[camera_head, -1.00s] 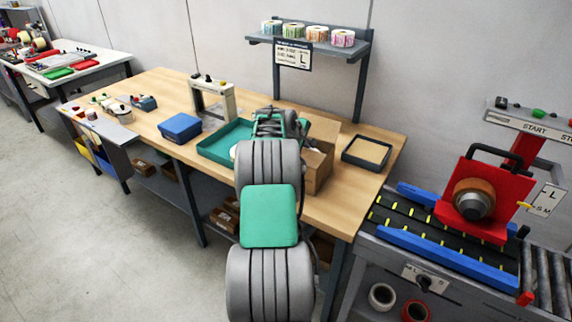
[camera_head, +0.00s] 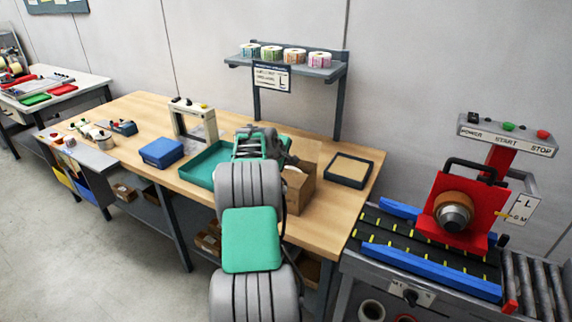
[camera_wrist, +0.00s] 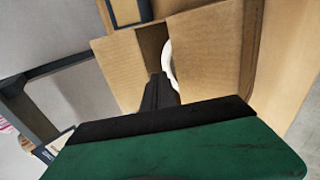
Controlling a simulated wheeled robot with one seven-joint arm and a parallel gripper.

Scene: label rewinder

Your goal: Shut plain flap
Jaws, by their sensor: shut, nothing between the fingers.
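The open-topped brown cardboard box (camera_head: 302,190) stands on the wooden bench, partly hidden behind my arm in the head view. In the wrist view, one cardboard panel (camera_wrist: 122,68) is at left and a larger one (camera_wrist: 212,55) at right, with a dark gap between them. A white curved object (camera_wrist: 168,65) shows in the gap. I cannot tell which panel is the plain flap. My gripper (camera_wrist: 160,82) is shut and empty, its dark tip at the gap, close to the cardboard; contact is unclear.
A teal tray (camera_head: 198,172) lies left of the box, and a dark-rimmed shallow tray (camera_head: 350,170) right of it. A blue box (camera_head: 161,152) and a white frame stand further left. A shelf with label rolls (camera_head: 293,56) is behind. The red rewinder (camera_head: 462,205) stands at right.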

